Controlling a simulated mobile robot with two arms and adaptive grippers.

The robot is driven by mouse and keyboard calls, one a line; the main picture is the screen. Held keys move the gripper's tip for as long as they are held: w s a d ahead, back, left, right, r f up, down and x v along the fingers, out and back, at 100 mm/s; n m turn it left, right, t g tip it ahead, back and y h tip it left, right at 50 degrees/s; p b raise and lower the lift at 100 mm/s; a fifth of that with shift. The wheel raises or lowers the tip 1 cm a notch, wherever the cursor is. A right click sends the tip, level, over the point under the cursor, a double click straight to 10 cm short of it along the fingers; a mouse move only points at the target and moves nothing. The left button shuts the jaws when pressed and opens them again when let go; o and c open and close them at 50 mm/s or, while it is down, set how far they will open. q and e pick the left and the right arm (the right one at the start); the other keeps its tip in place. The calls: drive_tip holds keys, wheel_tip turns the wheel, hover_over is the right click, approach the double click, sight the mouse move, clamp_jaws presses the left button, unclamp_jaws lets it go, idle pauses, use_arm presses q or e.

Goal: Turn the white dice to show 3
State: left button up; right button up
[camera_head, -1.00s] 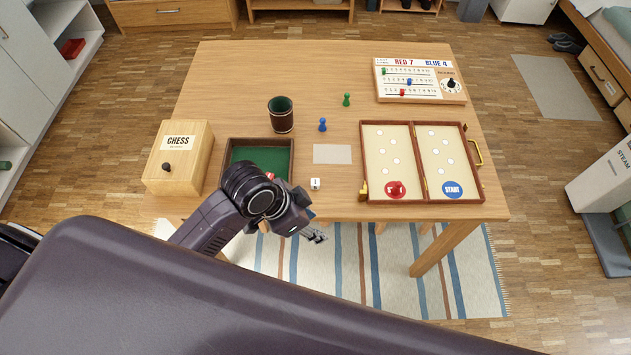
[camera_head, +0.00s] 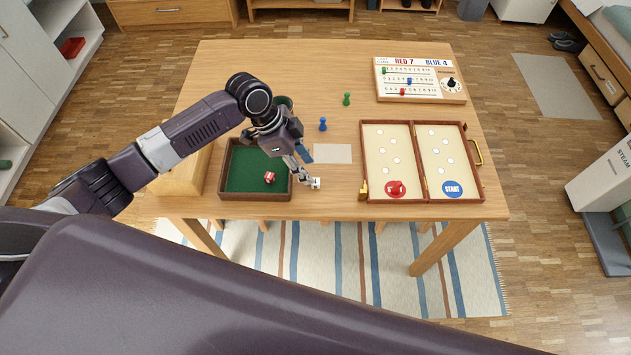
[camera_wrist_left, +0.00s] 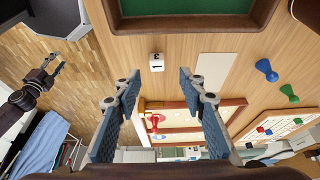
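The white dice (camera_head: 316,184) stands on the table near its front edge, right of the green-lined tray. In the left wrist view the white dice (camera_wrist_left: 156,62) shows a 1 and a 3 on two visible faces; which one is on top is hard to tell. My left gripper (camera_head: 309,180) is right at the dice in the head view. In the left wrist view my left gripper (camera_wrist_left: 161,88) has its fingers wide apart, with nothing between them, and the dice lies beyond the tips. My right gripper (camera_wrist_left: 50,68) shows small at the left of the wrist view, away from the dice.
The tray (camera_head: 255,197) holds a red dice (camera_head: 270,177). A dark cup (camera_head: 284,101) is partly hidden behind my arm. Bare table surrounds the dice.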

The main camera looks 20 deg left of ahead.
sight(316, 183)
use_arm(q)
drive_tip(key=x, duration=0.2)
drive_tip(key=p+x, duration=0.1)
drive_tip(key=x, duration=0.2)
drive_tip(key=shift+s+f, duration=0.25)
drive_tip(key=shift+f, duration=0.1)
drive_tip(key=c, duration=0.9)
